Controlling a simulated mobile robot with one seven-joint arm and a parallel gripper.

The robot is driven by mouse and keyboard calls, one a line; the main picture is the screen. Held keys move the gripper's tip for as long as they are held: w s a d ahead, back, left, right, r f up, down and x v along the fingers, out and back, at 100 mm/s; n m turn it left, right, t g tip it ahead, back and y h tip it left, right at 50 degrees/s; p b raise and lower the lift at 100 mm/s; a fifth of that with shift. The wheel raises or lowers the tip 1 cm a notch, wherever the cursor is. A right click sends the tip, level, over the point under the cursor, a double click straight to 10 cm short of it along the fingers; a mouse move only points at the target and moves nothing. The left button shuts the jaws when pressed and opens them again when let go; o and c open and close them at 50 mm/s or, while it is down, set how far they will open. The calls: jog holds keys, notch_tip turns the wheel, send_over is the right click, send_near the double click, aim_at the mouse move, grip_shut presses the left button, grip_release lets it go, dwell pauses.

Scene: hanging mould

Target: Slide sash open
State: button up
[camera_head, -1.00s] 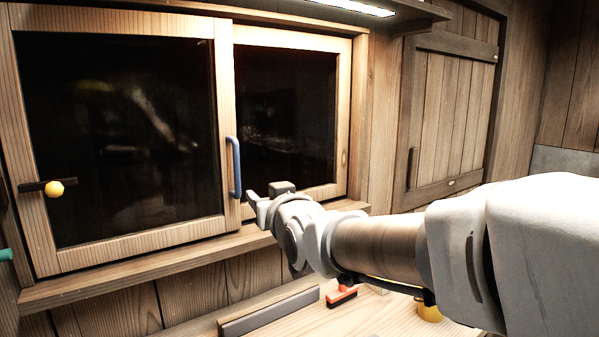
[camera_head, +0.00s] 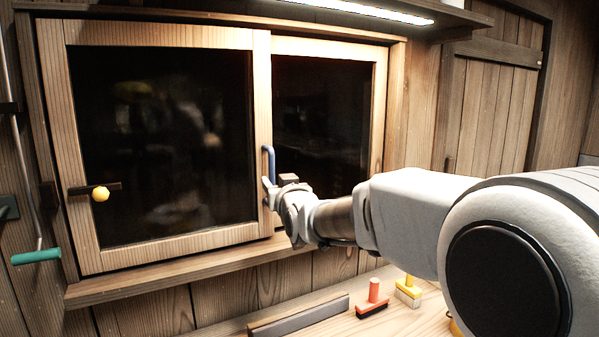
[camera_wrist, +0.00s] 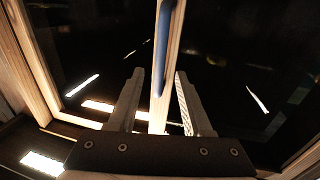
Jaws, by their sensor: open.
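The window has a left sash (camera_head: 260,110) with a pale wooden frame and dark glass, beside a second dark pane (camera_head: 325,110) on the right. A blue vertical handle (camera_head: 269,165) sits on the left sash's right stile; it also shows in the wrist view (camera_wrist: 162,45). My gripper (camera_head: 277,185) is at the handle's lower part. In the wrist view the two fingers of my gripper (camera_wrist: 158,88) are apart, with the handle and stile between them in the picture. I cannot tell whether a finger touches the handle. A yellow knob (camera_head: 100,194) on a dark bar is at the sash's left stile.
A wooden sill (camera_head: 160,279) runs below the window. A red-handled block (camera_head: 373,300) and a yellow-handled block (camera_head: 408,288) stand on the bench below, near a grey strip (camera_head: 300,317). A teal-handled lever (camera_head: 37,256) is at the far left.

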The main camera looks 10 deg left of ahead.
aim_at(272, 176)
jog(key=shift+p+x, duration=0.6)
jog(key=shift+x, duration=2.55)
grip_shut()
